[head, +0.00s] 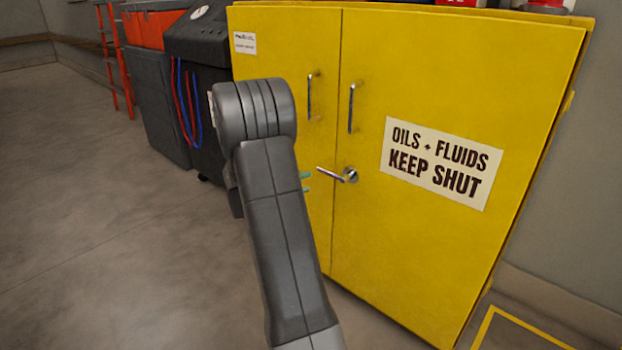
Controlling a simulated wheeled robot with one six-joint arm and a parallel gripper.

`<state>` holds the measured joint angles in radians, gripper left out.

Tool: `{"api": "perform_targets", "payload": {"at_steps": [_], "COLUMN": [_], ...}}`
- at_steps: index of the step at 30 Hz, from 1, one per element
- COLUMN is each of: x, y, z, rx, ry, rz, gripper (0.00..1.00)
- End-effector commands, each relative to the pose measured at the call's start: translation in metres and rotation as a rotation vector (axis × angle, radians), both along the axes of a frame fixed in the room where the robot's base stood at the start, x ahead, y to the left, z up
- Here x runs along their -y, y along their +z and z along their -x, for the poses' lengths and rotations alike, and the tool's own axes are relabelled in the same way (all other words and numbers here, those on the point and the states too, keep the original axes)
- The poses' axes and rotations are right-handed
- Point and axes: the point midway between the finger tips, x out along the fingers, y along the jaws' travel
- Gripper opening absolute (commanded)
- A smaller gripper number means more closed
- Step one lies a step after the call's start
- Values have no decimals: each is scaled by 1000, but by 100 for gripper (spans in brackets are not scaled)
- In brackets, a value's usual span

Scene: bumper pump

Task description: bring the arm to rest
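My arm (280,225) rises from the bottom of the head view and bends at a grey ribbed joint. My gripper (306,182) is mostly hidden behind the arm. The handle is on the right door of a yellow cabinet (440,90). Both doors look shut, with a thin seam between them.
A black machine (200,45) with red and blue hoses stands left of the cabinet. A grey cabinet with orange boxes (148,28) and a red ladder (112,60) are farther left. Bare floor (90,220) lies open at left. Yellow floor tape (490,320) shows at lower right.

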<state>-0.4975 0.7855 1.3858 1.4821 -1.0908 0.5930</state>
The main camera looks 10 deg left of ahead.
Motion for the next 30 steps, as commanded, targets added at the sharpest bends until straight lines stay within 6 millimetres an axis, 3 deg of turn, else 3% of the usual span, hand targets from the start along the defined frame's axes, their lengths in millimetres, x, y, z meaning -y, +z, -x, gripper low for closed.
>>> {"api": "perform_targets", "payload": {"at_steps": [11,16,30], "x": [-1,5,56], "y": [0,-3,-21], "z": [2,-6,-76], "rx": [0,0,1], "ry": [-1,-2,-3], "rz": [0,0,0], "gripper": [35,35,35]}}
